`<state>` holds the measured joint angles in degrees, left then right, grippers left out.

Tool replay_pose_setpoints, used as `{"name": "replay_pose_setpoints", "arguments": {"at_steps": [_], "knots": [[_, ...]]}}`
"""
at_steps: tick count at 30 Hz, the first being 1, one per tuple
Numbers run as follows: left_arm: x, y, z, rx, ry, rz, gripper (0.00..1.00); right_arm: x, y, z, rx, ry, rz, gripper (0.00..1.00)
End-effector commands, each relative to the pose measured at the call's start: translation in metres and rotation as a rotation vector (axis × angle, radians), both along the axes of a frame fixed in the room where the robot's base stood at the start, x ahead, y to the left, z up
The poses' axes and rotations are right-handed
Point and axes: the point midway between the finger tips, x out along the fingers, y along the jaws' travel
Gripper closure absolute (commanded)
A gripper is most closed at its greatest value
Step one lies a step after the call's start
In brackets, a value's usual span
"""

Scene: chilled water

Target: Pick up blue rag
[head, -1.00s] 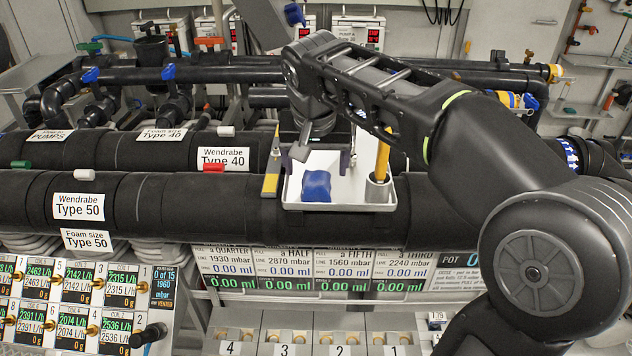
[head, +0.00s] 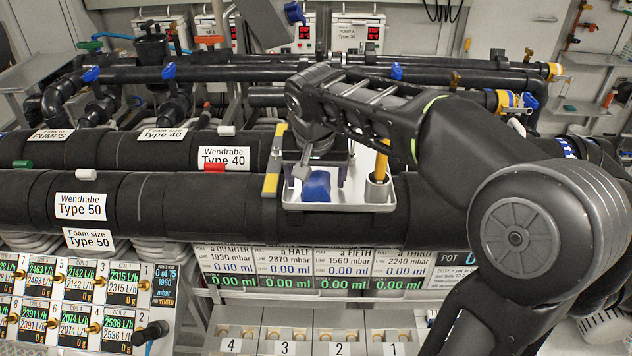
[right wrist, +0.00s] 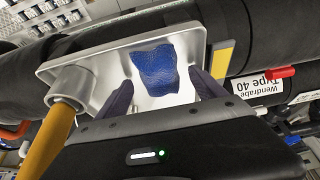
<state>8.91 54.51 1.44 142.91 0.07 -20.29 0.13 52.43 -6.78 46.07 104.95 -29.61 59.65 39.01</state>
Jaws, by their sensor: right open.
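The blue rag (head: 317,186) lies crumpled in a white tray (head: 388,203) on top of the black pipes. It also shows in the right wrist view (right wrist: 156,70), on the tray floor. My right gripper (head: 318,180) is over the tray, just above the rag, and partly hides it in the head view. In the right wrist view its two dark fingertips (right wrist: 168,88) stand apart on either side of the rag's near end. The gripper is open and holds nothing. My left gripper is not in view.
A yellow-handled tool (head: 381,165) stands in a cup at the tray's right end. A yellow and grey block (head: 272,172) is beside the tray's left edge. Thick black pipes run across below and behind, with a red valve handle (head: 214,167) to the left.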

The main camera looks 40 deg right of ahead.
Motion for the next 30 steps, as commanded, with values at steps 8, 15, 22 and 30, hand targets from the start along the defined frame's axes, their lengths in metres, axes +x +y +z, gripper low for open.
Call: {"name": "replay_pose_setpoints", "arguments": {"at_steps": [8, 15, 22, 30], "knots": [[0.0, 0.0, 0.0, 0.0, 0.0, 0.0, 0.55, 0.0, 0.0, 0.0001, 0.0, 0.0, 0.0, 0.39], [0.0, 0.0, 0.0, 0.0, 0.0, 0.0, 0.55, 0.0, 0.0, 0.0001, 0.0, 0.0, 0.0, 0.58], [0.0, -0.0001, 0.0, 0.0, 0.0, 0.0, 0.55, -0.0001, 0.0, 0.0002, 0.0, 0.0, 0.0, 0.77], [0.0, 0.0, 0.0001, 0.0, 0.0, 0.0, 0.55, 0.0, 0.0, 0.0002, 0.0, 0.0, 0.0, 0.86]]}}
